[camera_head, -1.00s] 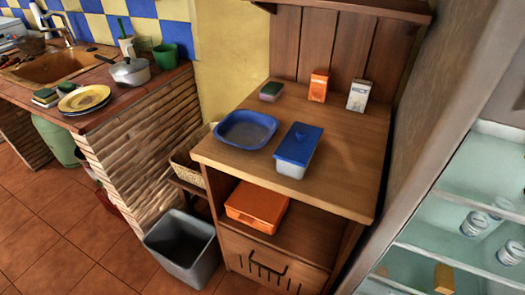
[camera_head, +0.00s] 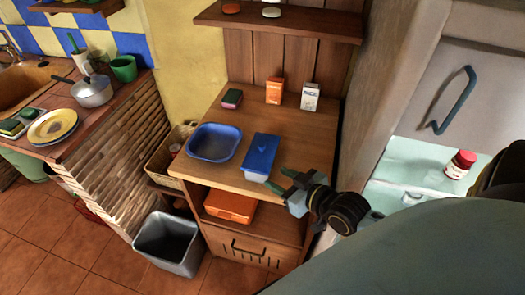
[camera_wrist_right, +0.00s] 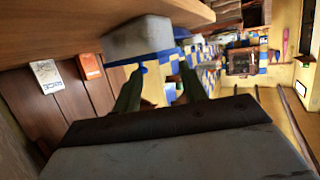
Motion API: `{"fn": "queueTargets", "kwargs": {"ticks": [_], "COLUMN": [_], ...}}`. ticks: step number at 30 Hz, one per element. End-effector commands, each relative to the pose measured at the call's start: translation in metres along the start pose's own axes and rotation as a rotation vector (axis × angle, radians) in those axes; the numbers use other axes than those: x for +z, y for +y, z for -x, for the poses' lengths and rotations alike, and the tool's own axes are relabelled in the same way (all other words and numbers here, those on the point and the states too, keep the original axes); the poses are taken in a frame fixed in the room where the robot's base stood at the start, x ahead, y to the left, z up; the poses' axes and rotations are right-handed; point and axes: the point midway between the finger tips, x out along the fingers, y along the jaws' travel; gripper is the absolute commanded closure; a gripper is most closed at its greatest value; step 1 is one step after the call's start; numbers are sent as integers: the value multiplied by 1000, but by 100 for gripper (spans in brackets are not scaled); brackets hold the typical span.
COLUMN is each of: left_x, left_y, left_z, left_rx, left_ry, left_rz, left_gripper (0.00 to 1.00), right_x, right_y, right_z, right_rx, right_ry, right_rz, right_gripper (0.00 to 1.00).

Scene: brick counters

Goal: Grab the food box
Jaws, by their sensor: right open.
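A food box with a blue lid (camera_head: 261,152) and a pale grey body stands on the wooden cabinet top, right of a blue tray. It also shows in the right wrist view (camera_wrist_right: 137,36), upside down, just beyond the fingers. My right gripper (camera_head: 277,181) is open and empty at the cabinet's front right edge. Its fingertips point left toward the box's near right side, with a small gap that is hard to judge. In the wrist view both fingers (camera_wrist_right: 162,77) are spread apart with nothing between them. My left gripper is not in view.
A blue tray (camera_head: 213,141), a small green-topped item (camera_head: 232,98), an orange carton (camera_head: 275,90) and a white carton (camera_head: 310,96) stand on the cabinet. An orange box (camera_head: 230,206) lies on the shelf below. A fridge (camera_head: 425,160) stands at right; a grey bin (camera_head: 168,243) stands on the floor.

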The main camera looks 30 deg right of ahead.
Motion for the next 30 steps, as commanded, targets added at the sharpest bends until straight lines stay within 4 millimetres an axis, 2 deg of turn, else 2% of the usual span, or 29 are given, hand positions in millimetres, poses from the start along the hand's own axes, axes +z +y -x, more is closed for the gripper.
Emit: {"fn": "queueTargets", "kwargs": {"ticks": [1,3,6,15,23,30], "left_x": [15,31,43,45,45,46], "left_y": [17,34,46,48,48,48], "left_z": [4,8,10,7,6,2], "left_rx": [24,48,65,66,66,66], "left_ry": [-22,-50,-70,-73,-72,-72], "left_rz": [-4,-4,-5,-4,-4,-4], "left_gripper": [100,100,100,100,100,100], "right_x": [-14,-28,-37,-39,-39,-41], "right_y": [13,25,34,38,38,40], "right_z": [1,2,-1,-44,-61,-97], "right_rx": [22,42,56,59,57,57], "right_ry": [16,32,44,46,44,45], "right_rz": [-8,-19,-29,-29,-29,-29], "right_gripper": [57,57,57,57,57,57]}}
